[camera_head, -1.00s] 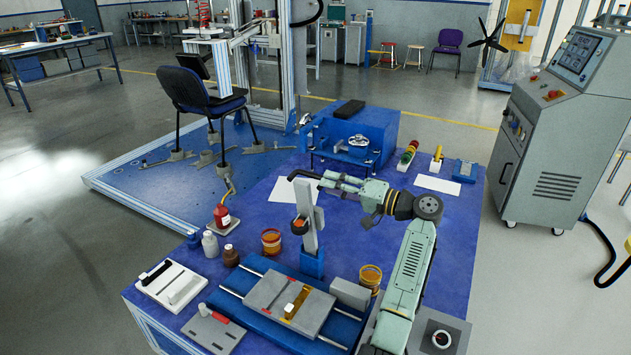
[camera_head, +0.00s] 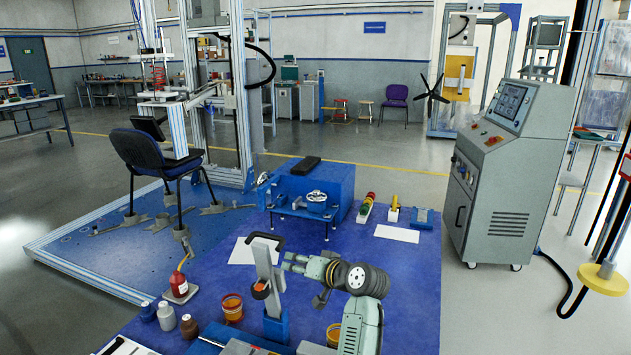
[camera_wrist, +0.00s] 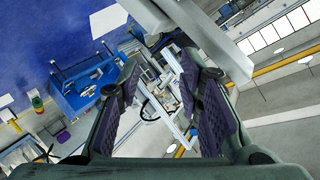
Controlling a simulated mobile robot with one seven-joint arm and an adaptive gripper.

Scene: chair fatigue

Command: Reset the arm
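My gripper (camera_head: 290,262) is at the end of my pale green arm (camera_head: 362,318), above the blue work table (camera_head: 405,285). It points left in the head view, close to the right of a grey upright stand (camera_head: 268,272) with a black hook on top. I cannot tell the exact gap to the stand. In the wrist view my gripper (camera_wrist: 165,105) shows two purple-padded fingers spread apart, with nothing between them. The lower part of my arm is cut off by the bottom edge of the head view.
A blue machine (camera_head: 318,185) stands on the table's far side. A red bottle (camera_head: 179,284), small bottles and an orange-lidded jar (camera_head: 232,308) sit left of the stand. A grey control console (camera_head: 505,180) is at right, an office chair (camera_head: 155,165) at left. The table's right part is clear.

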